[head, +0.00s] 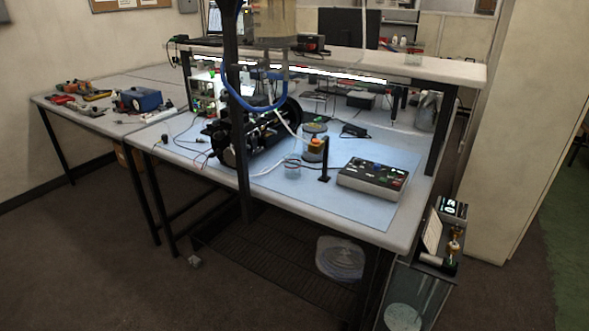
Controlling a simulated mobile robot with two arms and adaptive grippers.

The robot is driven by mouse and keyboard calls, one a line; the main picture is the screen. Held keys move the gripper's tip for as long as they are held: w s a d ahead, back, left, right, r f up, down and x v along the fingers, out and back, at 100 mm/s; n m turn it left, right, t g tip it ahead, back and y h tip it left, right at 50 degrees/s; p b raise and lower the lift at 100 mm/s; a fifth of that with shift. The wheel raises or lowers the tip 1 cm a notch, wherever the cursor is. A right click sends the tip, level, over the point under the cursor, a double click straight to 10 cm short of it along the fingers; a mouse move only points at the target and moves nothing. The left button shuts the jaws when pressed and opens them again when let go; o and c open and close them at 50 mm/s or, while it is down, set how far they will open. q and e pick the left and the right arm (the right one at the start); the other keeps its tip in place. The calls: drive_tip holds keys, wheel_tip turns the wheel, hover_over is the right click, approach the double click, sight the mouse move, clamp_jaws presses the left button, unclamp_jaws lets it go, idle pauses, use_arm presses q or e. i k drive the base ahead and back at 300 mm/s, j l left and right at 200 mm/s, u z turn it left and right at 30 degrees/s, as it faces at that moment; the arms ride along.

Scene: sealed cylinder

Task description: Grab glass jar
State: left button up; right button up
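A larger clear container (426,108) stands at the back right of the bench, and a small clear vessel (413,56) sits on the upper shelf; I cannot tell whether either is a glass jar. Neither of my grippers shows in the head view, so I cannot see whether they hold anything.
A black cylindrical machine (248,132) with tubes is left of the small jar. A small black stand (325,165) and a control box (373,178) are to its right. The upper shelf (440,70) overhangs the back. The mat's front strip is clear.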

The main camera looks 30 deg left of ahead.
sight(293, 166)
drive_tip(key=j+z, duration=0.15)
drive_tip(key=z, duration=0.25)
drive_tip(key=i+j+z, duration=0.1)
drive_tip(key=z, duration=0.3)
drive_tip(key=j+z, duration=0.5)
drive_tip(key=z, duration=0.25)
